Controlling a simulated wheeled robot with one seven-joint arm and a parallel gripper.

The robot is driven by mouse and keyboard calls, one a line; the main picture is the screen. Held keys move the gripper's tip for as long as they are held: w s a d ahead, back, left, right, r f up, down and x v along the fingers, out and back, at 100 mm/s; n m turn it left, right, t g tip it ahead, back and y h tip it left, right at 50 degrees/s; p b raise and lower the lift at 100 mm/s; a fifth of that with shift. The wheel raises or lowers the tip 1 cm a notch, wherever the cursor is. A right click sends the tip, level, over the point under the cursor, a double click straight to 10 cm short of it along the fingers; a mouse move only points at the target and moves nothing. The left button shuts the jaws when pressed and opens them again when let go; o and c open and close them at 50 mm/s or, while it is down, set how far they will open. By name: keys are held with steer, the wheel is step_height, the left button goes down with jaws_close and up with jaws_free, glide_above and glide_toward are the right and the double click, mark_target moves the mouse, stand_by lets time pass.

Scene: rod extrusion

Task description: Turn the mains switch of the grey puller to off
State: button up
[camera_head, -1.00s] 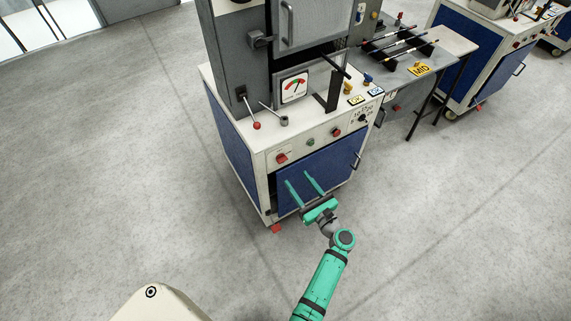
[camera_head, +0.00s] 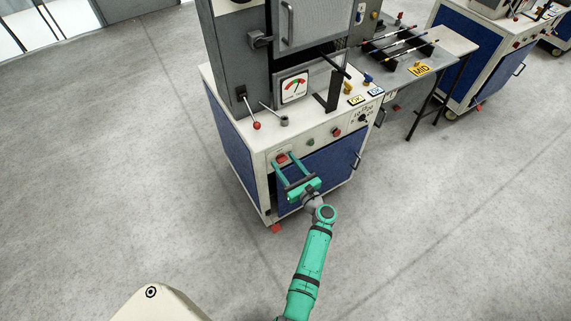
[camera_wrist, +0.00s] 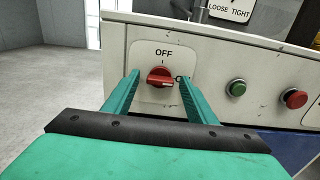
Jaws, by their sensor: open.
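The grey puller (camera_head: 238,60) stands on a white and blue cabinet. Its red mains switch (camera_wrist: 160,77) is on the left of the white front panel, below the label OFF; it also shows in the head view (camera_head: 281,158). The knob's handle lies roughly level, across the mark under OFF. My green gripper (camera_wrist: 158,80) is open, with one finger on each side of the switch. It also shows in the head view (camera_head: 284,160). The fingertips are close to the panel; I cannot tell whether they touch the knob.
A green button (camera_wrist: 236,88) and a red button (camera_wrist: 294,98) sit right of the switch. A lever with a red ball (camera_head: 257,125) rises above the panel. A grey table with rods (camera_head: 395,75) adjoins on the right. The floor at left is clear.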

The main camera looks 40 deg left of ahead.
steer(key=c, duration=1.1)
steer(key=shift+n, duration=0.3)
steer(key=n, duration=1.7)
steer(key=shift+f, duration=0.1)
steer(key=o, duration=1.1)
